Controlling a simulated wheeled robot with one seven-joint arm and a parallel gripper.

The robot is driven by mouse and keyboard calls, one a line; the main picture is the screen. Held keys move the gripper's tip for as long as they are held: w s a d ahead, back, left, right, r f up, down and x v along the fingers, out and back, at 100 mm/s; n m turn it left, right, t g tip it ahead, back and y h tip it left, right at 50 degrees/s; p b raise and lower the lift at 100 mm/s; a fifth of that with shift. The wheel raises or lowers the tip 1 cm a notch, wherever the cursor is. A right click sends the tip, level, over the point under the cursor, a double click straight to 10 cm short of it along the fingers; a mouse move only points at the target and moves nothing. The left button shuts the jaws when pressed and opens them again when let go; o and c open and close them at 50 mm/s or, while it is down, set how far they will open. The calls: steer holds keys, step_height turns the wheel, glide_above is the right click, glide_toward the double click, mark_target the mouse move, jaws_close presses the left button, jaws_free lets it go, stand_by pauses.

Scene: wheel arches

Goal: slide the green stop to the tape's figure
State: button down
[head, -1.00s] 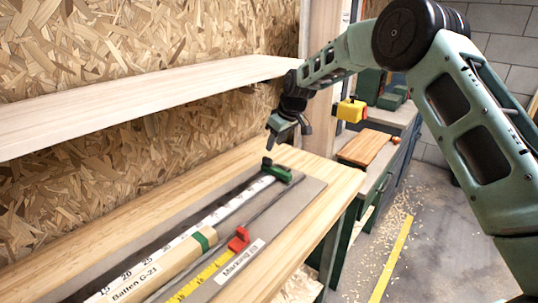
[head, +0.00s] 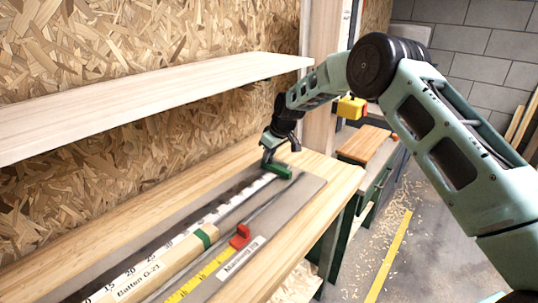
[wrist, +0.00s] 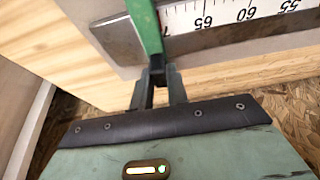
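The green stop (head: 281,171) sits at the far end of the white scale (head: 215,214) on a grey plate. In the wrist view the stop (wrist: 146,25) lies across the scale's end, beyond the printed 65. My gripper (head: 268,157) is down at the stop's dark upright knob. In the wrist view my gripper's fingers (wrist: 160,80) stand close together at the knob; whether they press on it is unclear. The yellow tape (head: 197,279) lies at the front with a red piece (head: 240,237) at its end; its figures are too small to read surely.
A wooden batten (head: 155,275) with a green band lies between scale and tape. A white label (head: 241,258) is on the plate's front edge. A wooden shelf (head: 150,95) overhangs the bench at the back. A yellow box (head: 351,108) is behind my arm.

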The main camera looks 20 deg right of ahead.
steer(key=s+a+b, duration=0.1)
steer(key=s+a, duration=0.5)
steer(key=a, duration=0.2)
steer(key=s+a+b, duration=0.1)
steer(key=s+a, duration=0.4)
steer(key=a, duration=0.3)
steer(key=s+a+b, duration=0.1)
steer(key=s+a, duration=0.5)
steer(key=a, duration=0.2)
steer(key=shift+s+a, duration=0.15)
steer(key=shift+s, duration=0.15)
steer(key=c, duration=1.4)
jaws_free()
steer(key=shift+o, duration=0.2)
steer(key=shift+r, duration=0.1)
steer(key=b+v, duration=0.2)
steer(key=v, duration=1.5)
steer(key=shift+r+b, duration=0.2)
steer(key=shift+b, duration=0.1)
steer(key=s+d+f+g, duration=0.1)
steer(key=s+d+f, duration=0.2)
steer(key=s, duration=0.7)
steer(key=s+d+f+g+h, duration=0.1)
steer(key=s+d+f, duration=0.2)
steer(key=s+d, duration=0.3)
steer(key=s+d+f+g+h, duration=0.1)
steer(key=s+d+f, duration=0.2)
steer(key=s, duration=1.1)
steer(key=shift+d+g, duration=0.4)
steer(key=shift+d, duration=0.5)
